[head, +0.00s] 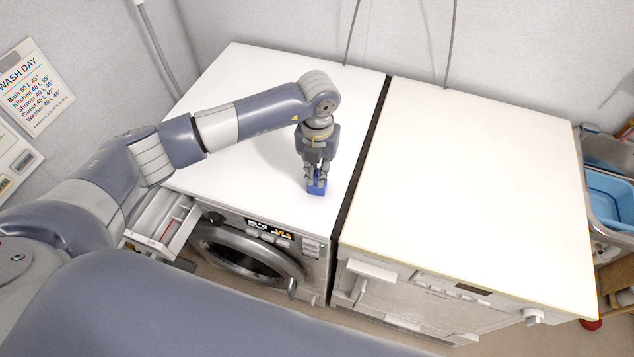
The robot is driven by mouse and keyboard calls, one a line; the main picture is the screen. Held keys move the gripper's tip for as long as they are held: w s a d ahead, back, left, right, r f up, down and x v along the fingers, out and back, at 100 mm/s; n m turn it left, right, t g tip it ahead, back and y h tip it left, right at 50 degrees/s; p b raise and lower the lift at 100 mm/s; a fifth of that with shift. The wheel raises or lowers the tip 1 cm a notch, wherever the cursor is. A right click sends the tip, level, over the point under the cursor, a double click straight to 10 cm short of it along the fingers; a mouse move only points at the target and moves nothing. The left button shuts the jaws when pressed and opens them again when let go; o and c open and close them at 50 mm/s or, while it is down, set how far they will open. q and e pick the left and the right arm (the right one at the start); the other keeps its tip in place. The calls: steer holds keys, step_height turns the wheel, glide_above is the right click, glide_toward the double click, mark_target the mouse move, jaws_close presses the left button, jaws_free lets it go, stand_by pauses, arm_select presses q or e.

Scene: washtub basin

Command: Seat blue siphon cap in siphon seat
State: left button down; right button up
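The blue siphon cap (317,190) is a small blue piece at the white top of the left washing machine, near its front edge. My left gripper (317,181) points straight down over it, with its fingers around the cap's upper part. I cannot tell whether the fingers press on the cap or whether it rests on the top. The washer's detergent drawer (163,228) is pulled open at the left front, with a red mark inside. I cannot make out the siphon seat. My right gripper is not in view.
The left white top (270,90) is otherwise clear. A dark gap separates it from the bare white top of the right machine (470,170). The washer's round door (250,258) is below. A blue basin (610,197) stands at far right. A wash-day poster (35,85) hangs at left.

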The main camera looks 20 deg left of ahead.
arm_select(q)
steer(key=shift+r, duration=0.1)
steer(key=shift+w+r+b, duration=0.1)
steer(key=shift+r+b, duration=0.45)
steer(key=shift+s+d+r+b, duration=0.1)
steer(key=shift+s+r+b, duration=0.05)
steer(key=shift+r+b, duration=0.3)
steer(key=shift+s+d+r+b, duration=0.15)
steer(key=shift+r+b, duration=0.15)
steer(key=shift+r, duration=0.25)
steer(key=s+d+r+b, duration=0.1)
steer(key=s+d+b, duration=0.3)
steer(key=s, duration=0.9)
steer(key=shift+s+d+r+b, duration=0.25)
steer(key=shift+d+r+b, duration=0.1)
steer(key=shift+d, duration=1.3)
